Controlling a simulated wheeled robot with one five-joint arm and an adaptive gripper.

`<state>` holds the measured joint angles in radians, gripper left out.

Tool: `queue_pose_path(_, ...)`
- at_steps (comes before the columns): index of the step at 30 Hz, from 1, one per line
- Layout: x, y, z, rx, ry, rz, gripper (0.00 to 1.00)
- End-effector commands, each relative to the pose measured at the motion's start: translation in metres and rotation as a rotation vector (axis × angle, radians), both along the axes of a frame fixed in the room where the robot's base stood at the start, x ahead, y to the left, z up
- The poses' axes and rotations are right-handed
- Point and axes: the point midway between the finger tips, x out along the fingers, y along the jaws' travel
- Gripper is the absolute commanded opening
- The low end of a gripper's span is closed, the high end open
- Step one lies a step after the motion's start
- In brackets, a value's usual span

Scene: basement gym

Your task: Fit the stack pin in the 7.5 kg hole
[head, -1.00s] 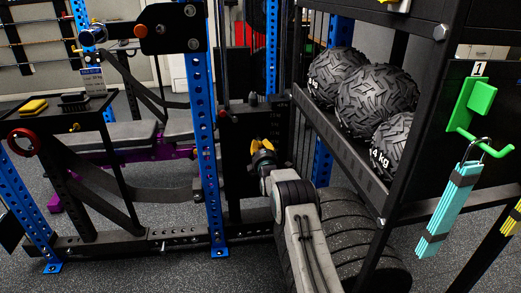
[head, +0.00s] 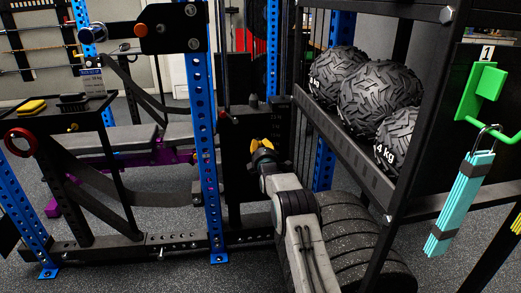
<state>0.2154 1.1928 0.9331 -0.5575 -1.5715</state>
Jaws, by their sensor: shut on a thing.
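My gripper (head: 261,146) is near the middle of the head view, at the end of my grey and black arm, seen from behind. It is shut on the stack pin, but the pin itself is mostly hidden. Yellow parts show at the gripper's tip; I cannot tell whether they belong to the pin or the fingers. The black weight stack (head: 239,160) stands directly behind the gripper in the picture. Small pale marks run down its right side, too small to read. The 7.5 kg hole cannot be made out. I cannot tell whether the pin touches the stack.
A blue upright (head: 204,130) stands left of the stack. A black rack with tread-patterned balls (head: 378,92) stands close on the right, with large tyres (head: 355,240) low beside my arm. Teal bands (head: 459,203) hang from a green hook (head: 484,95). A bench (head: 115,138) is at left.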

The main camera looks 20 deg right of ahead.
Motion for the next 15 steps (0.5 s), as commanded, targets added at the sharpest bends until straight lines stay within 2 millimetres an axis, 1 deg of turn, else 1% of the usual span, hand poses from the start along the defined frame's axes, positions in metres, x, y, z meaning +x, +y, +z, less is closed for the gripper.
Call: queue_pose_path(15,0.0110,-0.0022,-0.0012,0.000,-0.001,0.000,0.00)
